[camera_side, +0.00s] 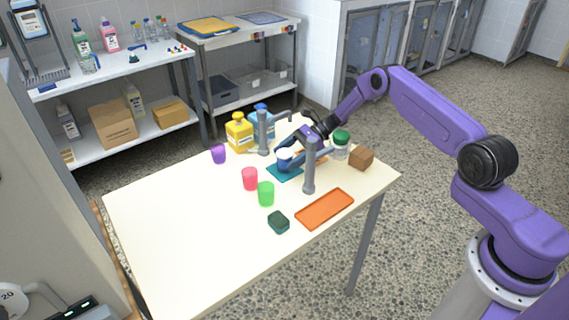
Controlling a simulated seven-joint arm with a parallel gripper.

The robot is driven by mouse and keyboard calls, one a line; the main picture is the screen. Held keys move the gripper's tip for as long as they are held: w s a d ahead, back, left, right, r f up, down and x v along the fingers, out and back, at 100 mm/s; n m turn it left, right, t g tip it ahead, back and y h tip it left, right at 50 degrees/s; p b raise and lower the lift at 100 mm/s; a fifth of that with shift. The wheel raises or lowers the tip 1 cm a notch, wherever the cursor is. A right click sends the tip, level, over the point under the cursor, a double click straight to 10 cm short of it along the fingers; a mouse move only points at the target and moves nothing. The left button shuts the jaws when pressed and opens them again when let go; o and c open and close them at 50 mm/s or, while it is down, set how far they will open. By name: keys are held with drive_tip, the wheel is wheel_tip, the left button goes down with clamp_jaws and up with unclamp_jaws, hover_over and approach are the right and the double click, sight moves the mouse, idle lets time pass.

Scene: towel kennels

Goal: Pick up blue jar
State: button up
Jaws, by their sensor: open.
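A blue jar with a pale top (284,154) stands on a teal mat (279,174) in the middle of the table. My gripper (287,160) is low over the mat, right at this jar. Its fingers overlap the jar, so I cannot tell whether they touch it. My gripper is open. A grey post in front hides part of the wrist. A blue container (268,126) stands farther back beside a yellow one, partly hidden by another grey post.
Grey posts (309,175) and (263,133) rise near my gripper. A green-lidded jar (341,148) and brown block (361,158) stand right. Red (250,179), green (266,194) and purple (218,154) cups, and an orange tray (325,209), are around. The table's left is clear.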

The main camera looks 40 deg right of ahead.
drive_tip(key=shift+x, duration=0.8)
drive_tip(key=c, duration=1)
drive_tip(key=shift+r, duration=0.15)
drive_tip(key=shift+c, duration=0.2)
